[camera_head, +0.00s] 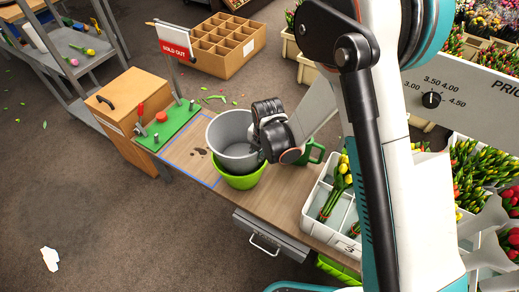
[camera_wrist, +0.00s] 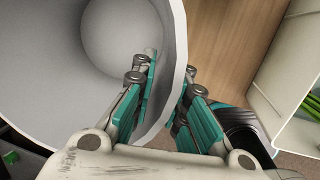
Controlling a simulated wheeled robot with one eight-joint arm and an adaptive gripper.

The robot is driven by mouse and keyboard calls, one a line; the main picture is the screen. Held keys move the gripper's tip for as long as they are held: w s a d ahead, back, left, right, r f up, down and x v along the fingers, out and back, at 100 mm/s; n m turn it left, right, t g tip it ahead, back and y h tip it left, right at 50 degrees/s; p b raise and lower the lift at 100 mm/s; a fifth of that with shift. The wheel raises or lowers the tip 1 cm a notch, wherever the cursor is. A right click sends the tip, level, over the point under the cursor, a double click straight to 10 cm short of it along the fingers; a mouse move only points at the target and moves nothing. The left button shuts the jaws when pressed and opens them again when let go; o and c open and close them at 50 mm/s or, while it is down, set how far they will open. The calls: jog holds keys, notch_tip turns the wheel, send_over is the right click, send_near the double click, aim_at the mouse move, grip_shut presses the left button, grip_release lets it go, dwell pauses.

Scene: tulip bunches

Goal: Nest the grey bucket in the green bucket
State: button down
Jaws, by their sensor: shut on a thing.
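The grey bucket (camera_head: 226,132) is upright or nearly so, directly over the green bucket (camera_head: 242,182) on the wooden table. Its lower end overlaps the green bucket's mouth, and the green rim shows around its bottom; I cannot tell how deep it sits. My gripper (camera_head: 262,142) is at the grey bucket's right side. In the wrist view my gripper (camera_wrist: 169,72) is shut on the wall of the grey bucket (camera_wrist: 174,25), one finger inside and one outside. The green bucket's far side is hidden by the grey one.
A green board with tools (camera_head: 170,126) lies left on the table (camera_head: 205,172). A green mug (camera_head: 313,152) stands just right of my gripper. A white crate of tulips (camera_head: 318,208) is further right.

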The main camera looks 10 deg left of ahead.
jog(key=c, duration=1.5)
grip_release()
jog(key=v, duration=1.2)
jog(key=shift+d, duration=0.1)
